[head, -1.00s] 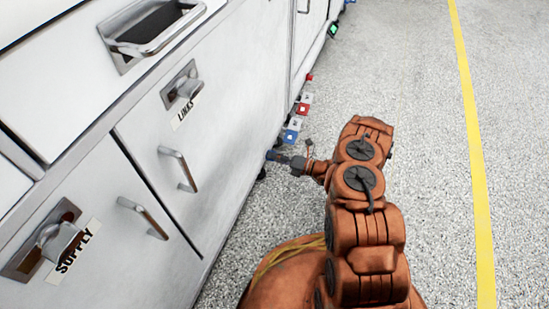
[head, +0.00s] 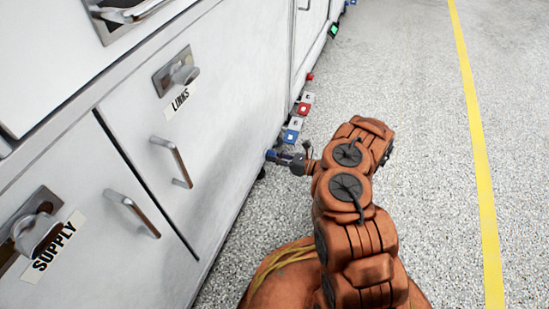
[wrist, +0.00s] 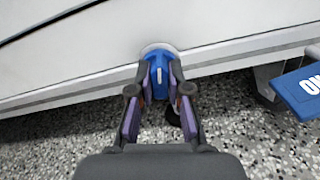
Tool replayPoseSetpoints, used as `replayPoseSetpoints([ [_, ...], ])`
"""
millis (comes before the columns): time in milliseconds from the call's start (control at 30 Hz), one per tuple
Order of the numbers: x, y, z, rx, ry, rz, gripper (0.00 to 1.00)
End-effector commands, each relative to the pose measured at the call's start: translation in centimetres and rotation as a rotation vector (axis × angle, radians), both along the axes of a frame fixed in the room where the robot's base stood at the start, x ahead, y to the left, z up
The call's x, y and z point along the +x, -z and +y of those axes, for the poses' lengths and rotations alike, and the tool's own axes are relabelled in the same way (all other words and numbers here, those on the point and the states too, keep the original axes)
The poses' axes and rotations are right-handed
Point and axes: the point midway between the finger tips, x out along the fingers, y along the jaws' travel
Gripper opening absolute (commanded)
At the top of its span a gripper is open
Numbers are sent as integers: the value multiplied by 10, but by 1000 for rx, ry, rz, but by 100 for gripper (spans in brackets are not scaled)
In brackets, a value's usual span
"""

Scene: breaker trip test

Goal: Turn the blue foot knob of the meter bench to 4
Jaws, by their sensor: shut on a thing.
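The blue foot knob (wrist: 158,72) sits low on the white front of the meter bench (wrist: 90,55) in the wrist view. My gripper (wrist: 158,88) is shut on the knob, with one finger on each side. In the head view my gripper (head: 279,156) is at the bench's foot, and the knob is mostly hidden there. The number that the knob points to cannot be read.
A blue pedal (wrist: 300,92) with white lettering stands right of the knob. In the head view, blue and red pedals (head: 292,133) line the bench's foot. Handles and LINKS and SUPPLY labels (head: 55,245) are on the bench front. Speckled floor (head: 420,150) is free to the right.

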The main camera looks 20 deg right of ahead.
Motion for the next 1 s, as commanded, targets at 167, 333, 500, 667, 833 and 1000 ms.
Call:
replayPoseSetpoints([
  [167, 0, 1, 0, -51, 0, -70, 0],
  [333, -1, 0, 1, -82, -2, -111, 0],
  [500, -1, 0, 1, -93, -2, -128, 0],
  [667, -1, 0, 1, -96, -2, -131, 0],
  [833, -1, 0, 1, -95, -2, -130, 0],
  [1000, 0, 0, 1, -95, -2, -130, 29],
])
